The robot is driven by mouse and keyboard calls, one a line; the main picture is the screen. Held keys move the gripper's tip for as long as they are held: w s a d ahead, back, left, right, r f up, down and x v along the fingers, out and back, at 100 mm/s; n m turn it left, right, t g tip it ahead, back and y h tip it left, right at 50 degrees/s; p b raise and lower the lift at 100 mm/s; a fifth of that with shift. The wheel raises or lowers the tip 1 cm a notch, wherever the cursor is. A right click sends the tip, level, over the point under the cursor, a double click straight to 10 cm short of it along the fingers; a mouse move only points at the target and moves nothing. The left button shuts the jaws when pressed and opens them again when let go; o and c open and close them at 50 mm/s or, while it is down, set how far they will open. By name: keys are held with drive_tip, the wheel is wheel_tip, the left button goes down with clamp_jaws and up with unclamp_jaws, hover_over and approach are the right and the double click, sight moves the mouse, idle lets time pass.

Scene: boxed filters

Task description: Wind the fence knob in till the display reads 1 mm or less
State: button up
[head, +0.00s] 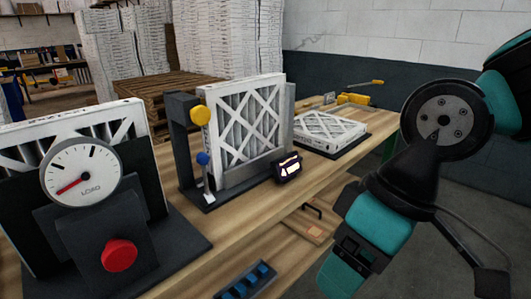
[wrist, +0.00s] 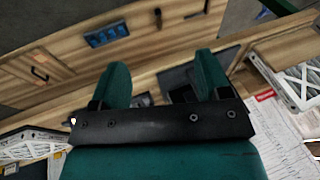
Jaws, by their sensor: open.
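A framed pleated filter (head: 243,120) stands upright in a dark fixture (head: 181,140) on the bench. A yellow knob (head: 200,116) and a blue knob (head: 203,159) are on this fixture's left side; I cannot tell which is the fence knob. A small lit display (head: 288,167) is at the fixture's front right; its reading is too small to read. My gripper (wrist: 160,75) is open and empty in the wrist view, with its two teal fingers wide apart. No knob shows between the fingers. I cannot make out the fingers in the head view.
A round LOAD gauge (head: 82,172) and a red button (head: 119,254) stand at front left. Another filter (head: 330,129) lies flat at the back right. A tray with blue pieces (head: 246,279) sits lower, in front. Stacked filters and pallets are behind.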

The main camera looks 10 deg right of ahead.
drive_tip(key=w+a+t+y, duration=0.3)
drive_tip(key=w+a, duration=0.2)
drive_tip(key=w, duration=0.2)
drive_tip(key=t+y, duration=0.3)
drive_tip(key=t, duration=0.9)
approach(203, 117)
drive_tip(key=p+x, duration=1)
drive_tip(key=shift+w+a+f+p, duration=0.1)
drive_tip(key=shift+w+a+p, duration=0.2)
drive_tip(key=shift+w, duration=0.2)
drive_tip(key=c, duration=0.9)
